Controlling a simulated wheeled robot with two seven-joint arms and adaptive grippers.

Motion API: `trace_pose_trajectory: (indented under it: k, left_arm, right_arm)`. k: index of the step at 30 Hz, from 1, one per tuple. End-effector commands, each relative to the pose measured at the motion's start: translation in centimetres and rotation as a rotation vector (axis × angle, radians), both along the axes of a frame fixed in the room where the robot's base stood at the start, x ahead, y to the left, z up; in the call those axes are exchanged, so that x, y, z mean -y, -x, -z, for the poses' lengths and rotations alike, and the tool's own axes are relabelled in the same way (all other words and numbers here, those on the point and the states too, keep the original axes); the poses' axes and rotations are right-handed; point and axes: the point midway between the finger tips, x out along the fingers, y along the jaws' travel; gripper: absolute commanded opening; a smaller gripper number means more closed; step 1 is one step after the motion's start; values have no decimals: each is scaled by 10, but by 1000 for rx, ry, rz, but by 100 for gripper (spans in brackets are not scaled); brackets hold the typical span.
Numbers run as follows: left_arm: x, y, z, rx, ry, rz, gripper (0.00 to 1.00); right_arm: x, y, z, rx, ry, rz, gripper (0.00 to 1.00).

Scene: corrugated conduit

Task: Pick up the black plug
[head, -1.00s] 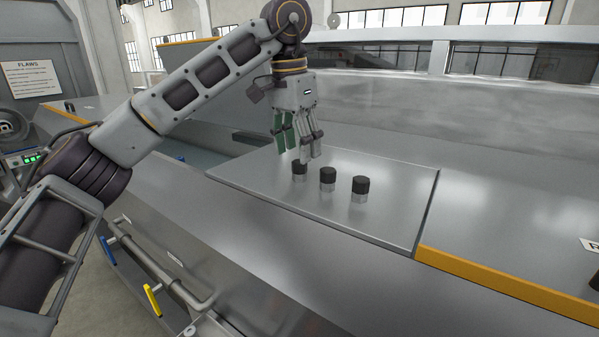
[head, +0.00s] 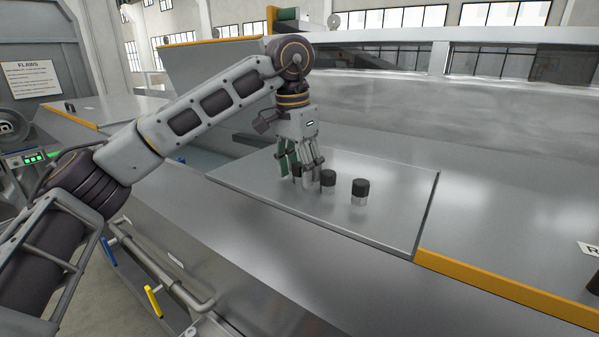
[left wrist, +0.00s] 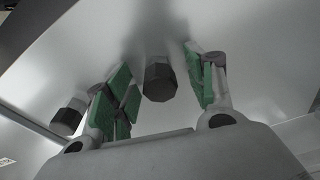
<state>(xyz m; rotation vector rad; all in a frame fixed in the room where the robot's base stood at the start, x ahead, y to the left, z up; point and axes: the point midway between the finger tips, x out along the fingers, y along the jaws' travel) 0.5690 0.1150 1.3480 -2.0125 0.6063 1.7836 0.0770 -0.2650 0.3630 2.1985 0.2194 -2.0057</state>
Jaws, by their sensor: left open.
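In the left wrist view, a black plug (left wrist: 160,80) shows between the green-padded fingers, with a gap on both sides. Another plug (left wrist: 70,114) shows outside the fingers at left. My right gripper is out of view.
An orange edge strip (head: 500,285) runs right of the plate. A rail with a yellow handle (head: 152,300) and a blue handle (head: 108,250) is on the bench's front. The plate's front right is clear.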

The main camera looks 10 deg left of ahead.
Motion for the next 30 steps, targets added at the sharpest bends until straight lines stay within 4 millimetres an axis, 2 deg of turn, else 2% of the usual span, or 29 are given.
trace_pose_trajectory:
  k: [14,26,30]
  left_arm:
    - [0,0,1,-1,1,0,55]
    - [0,0,1,-1,1,0,4]
    - [0,0,1,-1,1,0,4]
  right_arm:
    - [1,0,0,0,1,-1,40]
    - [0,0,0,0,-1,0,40]
    - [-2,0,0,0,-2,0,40]
